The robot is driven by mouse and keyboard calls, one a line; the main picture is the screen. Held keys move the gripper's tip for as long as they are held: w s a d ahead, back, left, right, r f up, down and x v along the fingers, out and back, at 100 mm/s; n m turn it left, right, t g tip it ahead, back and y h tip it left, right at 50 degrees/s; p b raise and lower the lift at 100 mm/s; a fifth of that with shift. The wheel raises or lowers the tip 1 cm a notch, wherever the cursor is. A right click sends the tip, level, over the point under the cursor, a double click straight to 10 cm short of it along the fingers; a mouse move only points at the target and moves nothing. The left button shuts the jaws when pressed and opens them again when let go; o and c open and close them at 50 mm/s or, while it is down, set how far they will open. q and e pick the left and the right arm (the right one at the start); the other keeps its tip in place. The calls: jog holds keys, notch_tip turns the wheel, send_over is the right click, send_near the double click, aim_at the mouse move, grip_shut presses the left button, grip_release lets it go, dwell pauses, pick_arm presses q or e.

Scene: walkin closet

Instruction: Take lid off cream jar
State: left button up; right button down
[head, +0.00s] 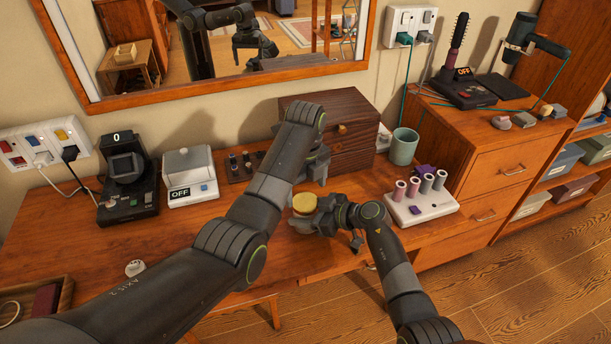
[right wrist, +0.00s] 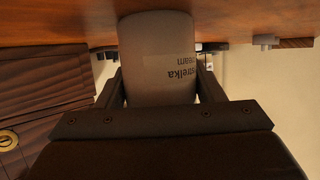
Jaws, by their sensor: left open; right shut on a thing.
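The cream jar (right wrist: 160,70) is a pale grey cylinder with a dark-lettered label in the right wrist view, where it appears upside down. In the head view its round yellow top (head: 304,202) shows between my two arms, near the table's front. My right gripper (head: 312,217) is shut on the jar's sides, with one finger on each side. The jar looks upright at the table surface; I cannot tell if it touches. My left gripper (head: 314,172) is open just behind and above the jar, in front of the dark box. Its fingertips are partly hidden by its own arm.
A dark wooden box (head: 345,150) stands close behind. A white holder (head: 425,207) with several tubes and a green cup (head: 403,146) are at right. A scale (head: 190,175) and a black device (head: 126,180) stand at left. The table front left is mostly clear.

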aim_at(306, 201)
pick_arm(q)
jog(key=shift+f, duration=1.85)
jog(key=c, duration=1)
jog(key=n, duration=0.9)
jog(key=shift+n, duration=0.3)
jog(key=shift+r, duration=0.2)
jog(key=shift+r, duration=0.95)
